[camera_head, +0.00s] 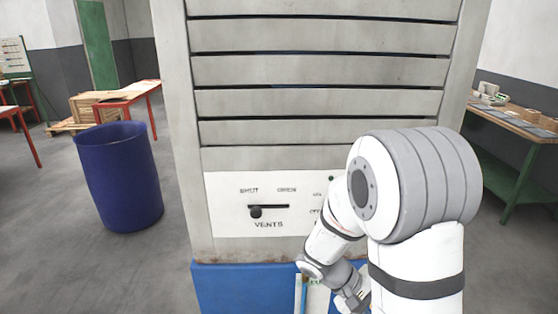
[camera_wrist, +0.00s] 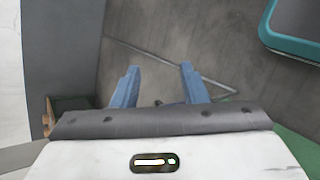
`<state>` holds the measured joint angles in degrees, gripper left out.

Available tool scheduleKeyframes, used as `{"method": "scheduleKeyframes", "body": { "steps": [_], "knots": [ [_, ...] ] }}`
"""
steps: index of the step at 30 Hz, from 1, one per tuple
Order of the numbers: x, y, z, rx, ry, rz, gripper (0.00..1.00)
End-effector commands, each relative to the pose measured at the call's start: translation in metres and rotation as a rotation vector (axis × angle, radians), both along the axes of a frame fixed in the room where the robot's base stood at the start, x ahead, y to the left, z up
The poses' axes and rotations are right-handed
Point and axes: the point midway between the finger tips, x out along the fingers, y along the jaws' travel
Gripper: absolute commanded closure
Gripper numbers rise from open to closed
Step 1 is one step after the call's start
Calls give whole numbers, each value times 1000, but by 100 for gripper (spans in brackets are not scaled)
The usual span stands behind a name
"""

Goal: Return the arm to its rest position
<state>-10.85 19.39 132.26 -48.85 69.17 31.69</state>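In the wrist view, my gripper (camera_wrist: 160,80) shows as two blue fingers standing well apart. Nothing is between them, and grey floor shows beyond. In the head view, my white and grey arm (camera_head: 415,185) is folded in front of the lower right part of a grey louvred cabinet (camera_head: 320,72). My arm hides the panel's right part.
A blue bin (camera_head: 118,178) stands left of the cabinet. A red-legged table (camera_head: 130,92) is behind it at left. A workbench (camera_head: 520,122) with small items stands at right. A teal-rimmed dark thing (camera_wrist: 295,25) is at the wrist view's upper right.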

Motion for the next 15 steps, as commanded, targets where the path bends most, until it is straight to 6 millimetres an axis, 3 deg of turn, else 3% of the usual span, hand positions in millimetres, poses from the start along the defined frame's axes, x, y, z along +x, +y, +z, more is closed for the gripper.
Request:
{"method": "scheduleKeyframes", "body": {
  "steps": [1,6,15],
  "knots": [
    [-9,2,13,63,-31,-36,60],
    [-37,19,41,283,-128,-119,60],
    [-68,57,90,654,-380,-169,60]
  ]
}}
